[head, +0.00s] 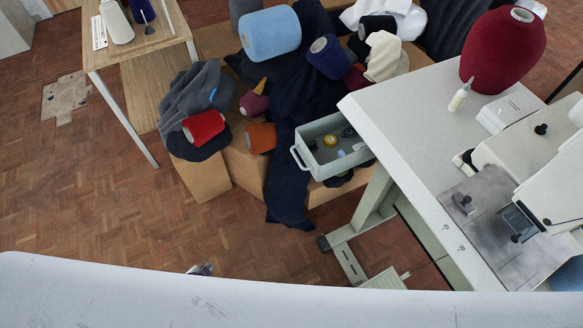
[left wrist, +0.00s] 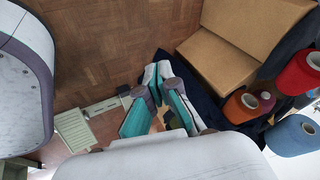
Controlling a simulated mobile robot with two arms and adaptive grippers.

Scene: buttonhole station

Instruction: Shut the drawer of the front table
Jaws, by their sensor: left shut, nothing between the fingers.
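The front table (head: 400,125) stands at the right with a pale grey top. Its grey-green drawer (head: 300,155) is pulled out from the left side, with a handle on its outer end and small items inside, among them a yellow ring. In the head view only a small tip of my left gripper (head: 200,269) shows, low over the floor, left of the drawer and apart from it. In the left wrist view my left gripper (left wrist: 157,78) is shut and empty, with teal pads. I cannot make out the drawer there. My right gripper is not in view.
Cardboard boxes (head: 203,175) with yarn cones and dark cloth (head: 288,185) crowd behind and beside the drawer. The table's foot (head: 350,262) stands on the floor. A wooden table (head: 150,48) is at the upper left.

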